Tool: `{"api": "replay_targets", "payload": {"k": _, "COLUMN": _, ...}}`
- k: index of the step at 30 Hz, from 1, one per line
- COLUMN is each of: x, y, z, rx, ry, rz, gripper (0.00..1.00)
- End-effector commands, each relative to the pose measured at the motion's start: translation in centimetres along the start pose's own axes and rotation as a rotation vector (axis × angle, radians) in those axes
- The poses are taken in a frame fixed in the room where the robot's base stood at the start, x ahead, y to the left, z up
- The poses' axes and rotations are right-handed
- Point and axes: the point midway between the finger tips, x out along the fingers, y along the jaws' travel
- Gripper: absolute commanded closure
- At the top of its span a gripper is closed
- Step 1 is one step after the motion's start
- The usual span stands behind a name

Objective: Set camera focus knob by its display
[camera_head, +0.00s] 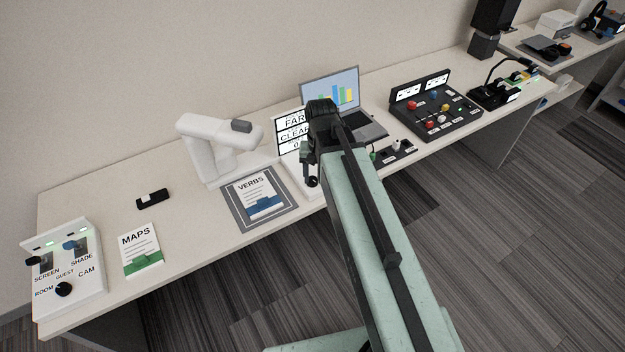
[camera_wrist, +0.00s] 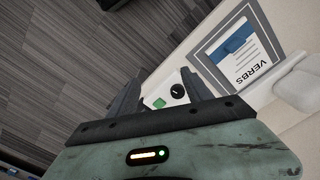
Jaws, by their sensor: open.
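A white display panel (camera_head: 291,132) with stacked lines stands behind my gripper in the head view; "FAR" and "CLEAR" are legible, and the rest is partly hidden. My gripper (camera_head: 311,168) hangs in front of it, above the desk's front edge. In the wrist view my gripper (camera_wrist: 161,76) is open, with nothing between its fingers. Beyond the fingers is a white panel (camera_wrist: 168,80) with a round black knob (camera_wrist: 178,91) and a green square (camera_wrist: 158,103). The knob lies apart from the fingers, nearer the right one. My gripper body hides the panel's lower part.
A white document camera (camera_head: 207,143) stands left of the display, over a "VERBS" sheet (camera_head: 256,190). A laptop (camera_head: 335,88) stands behind my arm, and a black control panel (camera_head: 437,108) is right. A "MAPS" booklet (camera_head: 139,245) and white switch box (camera_head: 67,268) are left.

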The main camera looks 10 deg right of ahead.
Motion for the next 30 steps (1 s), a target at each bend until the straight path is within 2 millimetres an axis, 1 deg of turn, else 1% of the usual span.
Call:
{"api": "replay_targets", "payload": {"k": 1, "x": 2.3, "y": -0.8, "z": -3.1, "rx": 0.133, "ry": 0.0, "rz": 0.0, "gripper": 0.42}}
{"api": "replay_targets", "payload": {"k": 3, "x": 3.6, "y": -1.5, "z": -5.8, "rx": 0.336, "ry": 0.0, "rz": 0.0, "gripper": 0.42}}
{"api": "replay_targets", "payload": {"k": 6, "x": 4.9, "y": -2.3, "z": -8.8, "rx": 0.579, "ry": 0.0, "rz": 0.0, "gripper": 0.42}}
{"api": "replay_targets", "payload": {"k": 9, "x": 5.4, "y": -2.7, "z": -10.4, "rx": 0.728, "ry": 0.0, "rz": 0.0, "gripper": 0.42}}
{"api": "replay_targets", "payload": {"k": 12, "x": 5.3, "y": -2.7, "z": -10.7, "rx": 0.783, "ry": 0.0, "rz": 0.0, "gripper": 0.42}}
{"api": "replay_targets", "payload": {"k": 15, "x": 5.4, "y": -2.6, "z": -10.6, "rx": 0.786, "ry": 0.0, "rz": 0.0, "gripper": 0.42}}
{"api": "replay_targets", "payload": {"k": 19, "x": 6.4, "y": -2.6, "z": -10.5, "rx": 0.785, "ry": 0.0, "rz": 0.0, "gripper": 0.42}}
{"api": "replay_targets", "payload": {"k": 23, "x": 8.3, "y": -2.6, "z": -10.5, "rx": 0.784, "ry": 0.0, "rz": 0.0, "gripper": 0.42}}
{"api": "replay_targets", "payload": {"k": 27, "x": 10.9, "y": -2.5, "z": -10.5, "rx": 0.784, "ry": 0.0, "rz": 0.0, "gripper": 0.42}}
{"api": "replay_targets", "payload": {"k": 30, "x": 12.4, "y": -2.5, "z": -10.5, "rx": 0.784, "ry": 0.0, "rz": 0.0, "gripper": 0.42}}
